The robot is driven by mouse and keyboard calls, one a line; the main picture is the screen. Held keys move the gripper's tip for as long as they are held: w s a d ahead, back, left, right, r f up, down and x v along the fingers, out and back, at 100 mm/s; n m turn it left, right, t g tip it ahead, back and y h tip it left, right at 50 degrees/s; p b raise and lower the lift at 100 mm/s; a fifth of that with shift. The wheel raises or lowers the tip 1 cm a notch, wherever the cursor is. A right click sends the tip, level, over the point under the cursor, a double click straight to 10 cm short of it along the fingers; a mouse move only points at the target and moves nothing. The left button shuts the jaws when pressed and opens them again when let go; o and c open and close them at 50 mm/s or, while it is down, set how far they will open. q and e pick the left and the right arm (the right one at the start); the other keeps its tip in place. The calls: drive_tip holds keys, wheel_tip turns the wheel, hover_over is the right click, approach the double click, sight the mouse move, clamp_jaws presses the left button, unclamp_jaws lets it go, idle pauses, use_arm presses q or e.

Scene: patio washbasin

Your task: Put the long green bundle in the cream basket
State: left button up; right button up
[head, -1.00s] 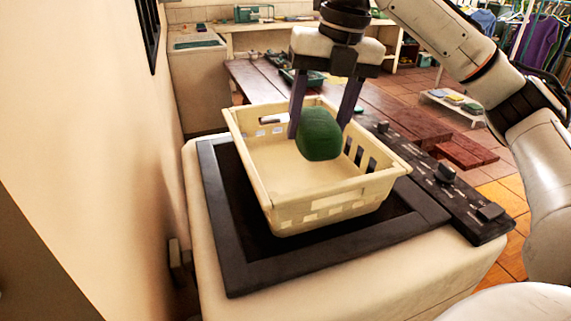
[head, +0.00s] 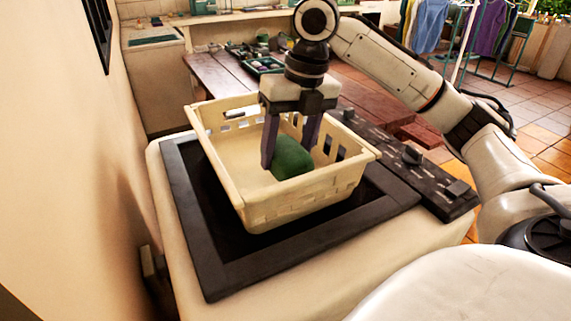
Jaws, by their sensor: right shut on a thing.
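The long green bundle (head: 292,158) is between the fingers of my right gripper (head: 290,150), which is shut on it. The bundle is inside the cream basket (head: 262,208), below its rim and towards the right side. I cannot tell whether it touches the basket floor. The basket has slotted walls and stands tilted on a dark-framed top (head: 225,275) of a white washing machine. My left gripper is not in view.
A black control panel with knobs (head: 410,155) runs along the machine's right side. A wall (head: 70,170) stands close on the left. Behind is a wooden table (head: 215,72) with a green tray (head: 262,66). A white rounded surface (head: 460,285) fills the lower right.

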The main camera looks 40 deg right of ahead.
sight(299, 146)
drive_tip(key=shift+f, duration=2.1)
drive_tip(key=o, duration=1.3)
drive_tip(key=shift+f, duration=0.1)
drive_tip(key=r, duration=0.4)
drive_tip(key=s+d+r, duration=0.1)
drive_tip(key=r, duration=0.7)
drive_tip(key=shift+s+d, duration=0.15)
drive_tip(key=shift+s, duration=0.2)
